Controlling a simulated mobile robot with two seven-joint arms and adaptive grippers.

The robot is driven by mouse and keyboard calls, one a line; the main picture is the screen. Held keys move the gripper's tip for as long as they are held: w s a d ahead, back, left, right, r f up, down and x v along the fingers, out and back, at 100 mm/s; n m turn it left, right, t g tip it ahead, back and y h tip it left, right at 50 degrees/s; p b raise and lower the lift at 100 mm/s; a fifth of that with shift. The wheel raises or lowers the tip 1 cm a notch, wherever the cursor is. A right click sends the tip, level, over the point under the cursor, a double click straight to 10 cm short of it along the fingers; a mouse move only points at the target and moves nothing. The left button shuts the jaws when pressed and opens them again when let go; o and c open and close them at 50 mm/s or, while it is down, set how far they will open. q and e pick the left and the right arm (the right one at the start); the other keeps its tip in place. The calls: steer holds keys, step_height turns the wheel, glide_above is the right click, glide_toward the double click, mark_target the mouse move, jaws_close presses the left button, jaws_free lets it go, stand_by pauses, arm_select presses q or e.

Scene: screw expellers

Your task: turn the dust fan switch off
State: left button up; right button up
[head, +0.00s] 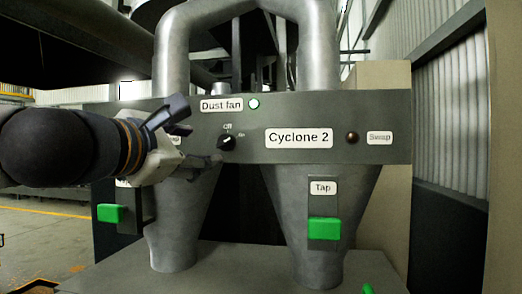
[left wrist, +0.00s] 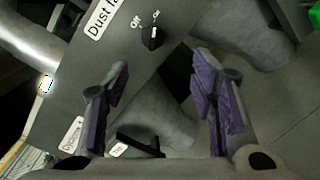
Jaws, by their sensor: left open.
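The dust fan switch (head: 227,143) is a black rotary knob on the grey panel (head: 380,110), under the "Dust fan" label (head: 221,105). Its pale mark appears to point up and right, toward "On". The round lamp (head: 254,104) beside the label looks bright. My left gripper (head: 194,137) is open and empty, just left of the knob and apart from it. In the left wrist view the knob (left wrist: 151,38) lies beyond the open purple-grey fingers (left wrist: 162,95), above the gap between them. My right gripper is not in view.
A "Cyclone 2" label (head: 298,138) and a dark brown lamp (head: 352,138) sit further right on the panel. Grey cyclone cones (head: 310,195) stand below, with a green tap handle (head: 324,229) and another green handle (head: 110,213) at left. The space before the knob looks clear.

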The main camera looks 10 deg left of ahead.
mark_target(223, 141)
arm_select(q)
steer(key=w, duration=0.3)
steer(key=w+d, duration=0.1)
steer(key=w, duration=0.3)
steer(key=w+r, duration=0.1)
steer(key=w, duration=0.3)
steer(key=shift+w+d, duration=0.15)
steer(key=shift+w, duration=0.05)
steer(key=shift+c, duration=0.2)
steer(key=c, duration=1.1)
